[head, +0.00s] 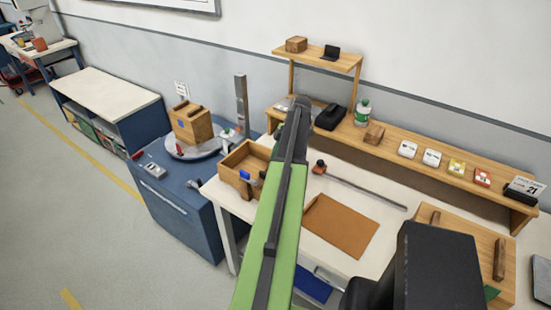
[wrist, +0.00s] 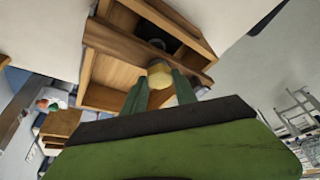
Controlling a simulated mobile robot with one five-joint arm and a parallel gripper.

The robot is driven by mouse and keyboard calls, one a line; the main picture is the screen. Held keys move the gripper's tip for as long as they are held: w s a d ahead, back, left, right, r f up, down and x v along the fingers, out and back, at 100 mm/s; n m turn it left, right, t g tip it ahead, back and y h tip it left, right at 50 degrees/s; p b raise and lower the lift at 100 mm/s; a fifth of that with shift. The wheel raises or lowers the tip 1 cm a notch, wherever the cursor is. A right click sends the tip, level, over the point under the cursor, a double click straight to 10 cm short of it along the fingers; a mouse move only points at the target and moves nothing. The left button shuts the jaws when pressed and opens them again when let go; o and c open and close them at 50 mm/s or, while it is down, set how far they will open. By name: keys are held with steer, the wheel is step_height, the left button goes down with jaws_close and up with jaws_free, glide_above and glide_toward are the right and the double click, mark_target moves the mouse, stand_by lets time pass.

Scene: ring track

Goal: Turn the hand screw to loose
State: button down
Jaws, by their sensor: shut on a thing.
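In the wrist view, the hand screw (wrist: 159,70) shows as a yellowish, brass-like knob with a darker grey part above it. It sits at the wall of an open wooden box (wrist: 98,68). My gripper (wrist: 161,86) has its two green fingers on either side of the knob, shut on it. Part of the knob is hidden by the fingers. In the head view, an open wooden box (head: 234,158) stands at the table's left end, partly behind my green arm. I cannot make out my fingertips or the knob there.
The white table (head: 350,181) holds a brown mat (head: 340,226) and a long grey rod (head: 365,191). A wooden shelf (head: 455,165) with a bottle (head: 362,113) and small boxes runs along the wall. A blue cabinet (head: 185,215) with a wooden block-like box (head: 190,124) stands left.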

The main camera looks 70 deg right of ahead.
steer(key=c, duration=1)
jaws_free()
steer(key=shift+w, duration=0.1)
steer(key=p+v, duration=1.6)
steer(key=v, duration=0.1)
steer(key=shift+r, duration=0.2)
steer(key=shift+d, duration=0.1)
